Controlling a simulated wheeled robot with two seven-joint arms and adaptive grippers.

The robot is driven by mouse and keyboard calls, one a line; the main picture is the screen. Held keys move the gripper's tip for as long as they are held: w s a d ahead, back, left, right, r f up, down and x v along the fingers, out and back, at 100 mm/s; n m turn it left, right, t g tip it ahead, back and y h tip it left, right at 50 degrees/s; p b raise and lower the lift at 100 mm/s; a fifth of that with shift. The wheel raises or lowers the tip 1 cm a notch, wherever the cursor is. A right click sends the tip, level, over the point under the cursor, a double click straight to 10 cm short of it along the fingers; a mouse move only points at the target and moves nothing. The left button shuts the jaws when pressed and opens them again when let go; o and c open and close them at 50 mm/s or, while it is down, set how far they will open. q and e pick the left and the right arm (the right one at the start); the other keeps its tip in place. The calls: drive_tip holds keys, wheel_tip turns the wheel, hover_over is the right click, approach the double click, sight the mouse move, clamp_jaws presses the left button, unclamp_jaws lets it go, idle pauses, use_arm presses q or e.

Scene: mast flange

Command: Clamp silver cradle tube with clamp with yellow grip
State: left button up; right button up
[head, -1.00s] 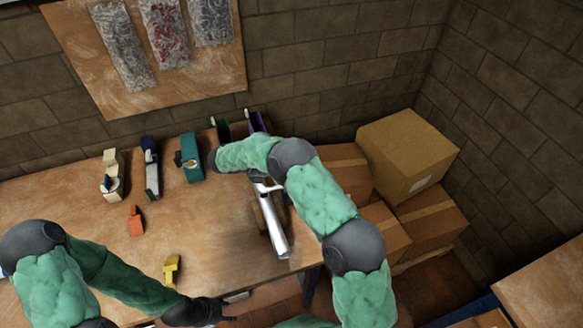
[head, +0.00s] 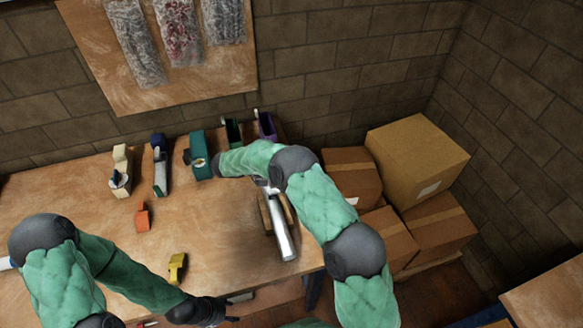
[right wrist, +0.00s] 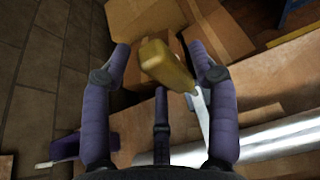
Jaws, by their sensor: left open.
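The silver cradle tube (head: 282,232) lies on a wooden cradle (head: 266,216) near the table's right end. Its far end is hidden under my right arm. The tube also crosses the lower right of the right wrist view (right wrist: 280,138). There, the clamp's yellow grip (right wrist: 166,66) shows between the spread fingers of my right gripper (right wrist: 162,75), with a gap visible on its left. Its pale metal part (right wrist: 203,118) runs down towards the tube; whether it touches is unclear. My left gripper (head: 212,310) is open and low, at the table's front edge, far from the tube.
An orange item (head: 143,216) and a yellow item (head: 177,267) lie on the table (head: 225,235). A teal tool (head: 198,156), several other items and a purple bin (head: 267,126) line the back. Cardboard boxes (head: 415,160) stand to the right. The middle table is clear.

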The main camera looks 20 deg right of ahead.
drive_tip(key=v, duration=1.2)
drive_tip(key=shift+r, duration=0.1)
idle(0.4)
